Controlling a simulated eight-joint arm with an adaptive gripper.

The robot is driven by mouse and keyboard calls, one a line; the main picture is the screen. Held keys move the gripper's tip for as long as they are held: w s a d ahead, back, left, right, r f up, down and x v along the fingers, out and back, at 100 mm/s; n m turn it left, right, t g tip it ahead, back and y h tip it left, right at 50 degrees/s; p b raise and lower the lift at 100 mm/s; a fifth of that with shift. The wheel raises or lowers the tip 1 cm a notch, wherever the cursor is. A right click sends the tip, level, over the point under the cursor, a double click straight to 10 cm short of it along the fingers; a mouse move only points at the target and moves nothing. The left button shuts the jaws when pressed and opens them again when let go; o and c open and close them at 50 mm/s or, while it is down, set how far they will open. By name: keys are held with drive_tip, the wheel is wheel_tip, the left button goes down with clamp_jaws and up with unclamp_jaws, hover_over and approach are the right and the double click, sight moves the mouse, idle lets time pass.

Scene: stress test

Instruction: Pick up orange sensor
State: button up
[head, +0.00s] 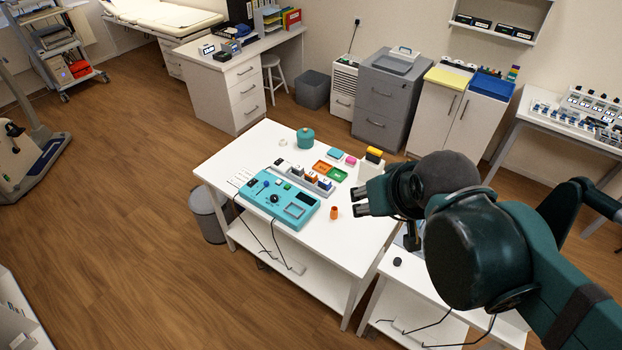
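A small orange cylinder (334,212), which looks like the orange sensor, stands on the white table (352,242) near its right front edge, right of the teal console. My gripper (358,201) comes in from the right, with its fingers pointing left. Its two fingertips are apart with nothing visible between them. In the picture the fingertips are just right of and slightly above the orange cylinder, and apart from it. I cannot tell their exact height above the table.
A teal console (280,204) with cables fills the table's front left. Behind it are a grey rack (305,182) of small parts, orange (321,167) and green (338,174) trays, and a teal pot (305,138). A lower white table (430,281) adjoins at right.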

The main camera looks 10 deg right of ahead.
drive_tip(key=shift+w+r, duration=0.1)
drive_tip(key=shift+w, duration=0.05)
drive_tip(key=n+g+b, duration=0.2)
drive_tip(key=n+g, duration=0.5)
drive_tip(key=n, duration=0.2)
hover_over(311, 173)
wheel_tip(311, 173, down, 35)
drive_tip(key=shift+f, duration=0.85)
